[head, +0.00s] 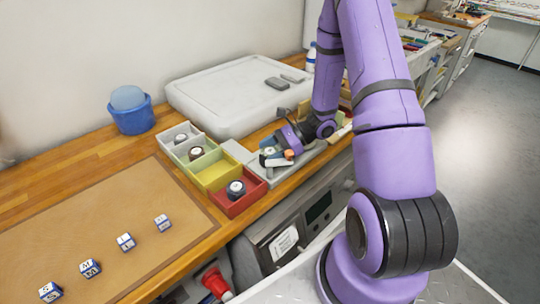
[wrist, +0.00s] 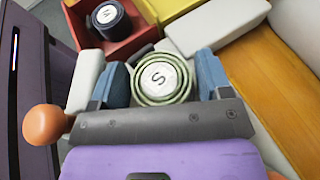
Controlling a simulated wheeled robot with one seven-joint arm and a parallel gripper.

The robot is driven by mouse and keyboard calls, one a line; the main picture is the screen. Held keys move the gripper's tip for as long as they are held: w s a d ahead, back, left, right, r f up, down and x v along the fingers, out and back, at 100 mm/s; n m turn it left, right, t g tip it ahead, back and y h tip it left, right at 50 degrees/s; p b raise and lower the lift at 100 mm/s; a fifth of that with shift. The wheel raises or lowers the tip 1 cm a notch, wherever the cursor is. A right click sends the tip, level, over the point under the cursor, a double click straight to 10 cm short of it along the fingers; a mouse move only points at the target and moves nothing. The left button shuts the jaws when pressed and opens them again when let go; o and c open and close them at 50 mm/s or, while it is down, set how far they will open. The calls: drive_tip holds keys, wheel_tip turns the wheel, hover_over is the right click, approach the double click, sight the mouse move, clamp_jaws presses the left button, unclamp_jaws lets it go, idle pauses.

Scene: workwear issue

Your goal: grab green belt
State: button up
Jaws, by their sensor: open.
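The green belt is a rolled coil with a white round label marked "S" (wrist: 160,82). In the wrist view it lies between the two blue fingers of my gripper (wrist: 162,72). The fingers are open, one on each side of the coil; I cannot tell whether either touches it. In the head view my gripper (head: 274,157) is low over a grey tray (head: 254,162) to the right of the coloured bins, and the belt (head: 269,151) is partly hidden there.
A red bin (head: 216,199) holds a dark coil (head: 236,187). The yellow bin (head: 212,173) looks empty; the green bin (head: 189,160) and grey bin (head: 173,135) hold coils. Lettered blocks (head: 125,241) stand on a brown mat (head: 90,215). A blue bucket (head: 132,117) stands behind.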

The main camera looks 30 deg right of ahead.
drive_tip(key=c, duration=0.6)
drive_tip(key=shift+c, duration=0.2)
drive_tip(key=shift+r, duration=0.1)
